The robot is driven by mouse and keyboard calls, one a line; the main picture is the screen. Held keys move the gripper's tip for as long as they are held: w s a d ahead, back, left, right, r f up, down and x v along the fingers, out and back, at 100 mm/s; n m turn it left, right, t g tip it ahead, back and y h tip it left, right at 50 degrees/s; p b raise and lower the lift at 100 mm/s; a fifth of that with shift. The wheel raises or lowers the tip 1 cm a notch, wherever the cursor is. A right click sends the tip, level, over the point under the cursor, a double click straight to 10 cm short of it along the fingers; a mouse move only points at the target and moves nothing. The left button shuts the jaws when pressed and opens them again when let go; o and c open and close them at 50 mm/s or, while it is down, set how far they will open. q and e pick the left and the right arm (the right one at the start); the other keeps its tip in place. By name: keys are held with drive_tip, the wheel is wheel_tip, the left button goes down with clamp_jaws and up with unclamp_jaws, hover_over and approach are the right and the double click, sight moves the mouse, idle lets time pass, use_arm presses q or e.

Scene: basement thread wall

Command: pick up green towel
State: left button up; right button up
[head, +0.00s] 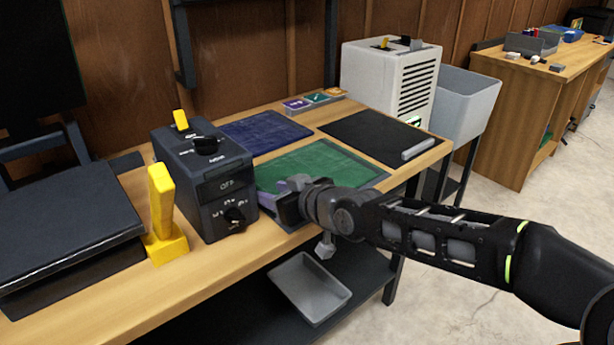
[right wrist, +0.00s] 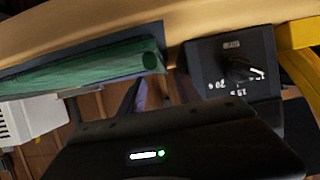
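In the right wrist view the towel (right wrist: 95,68) shows edge-on with a rounded, roll-like edge. My right gripper (head: 288,200) is at the towel's near left corner, low over the mat, and covers part of that corner. I cannot tell whether it touches the towel. The fingers are partly hidden by the gripper body, so their opening is unclear. My left gripper is in neither view.
The black control box (head: 205,180) stands just left of the gripper, with a yellow block (head: 163,215) beside it. A blue towel (head: 264,131) and a black mat (head: 375,137) lie behind. A grey tray (head: 310,288) sits on the lower shelf.

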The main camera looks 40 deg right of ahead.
sight(267, 191)
drive_tip(key=x, duration=0.3)
drive_tip(key=shift+w+f, duration=0.25)
drive_tip(key=shift+c, duration=0.3)
clamp_jaws()
idle(0.6)
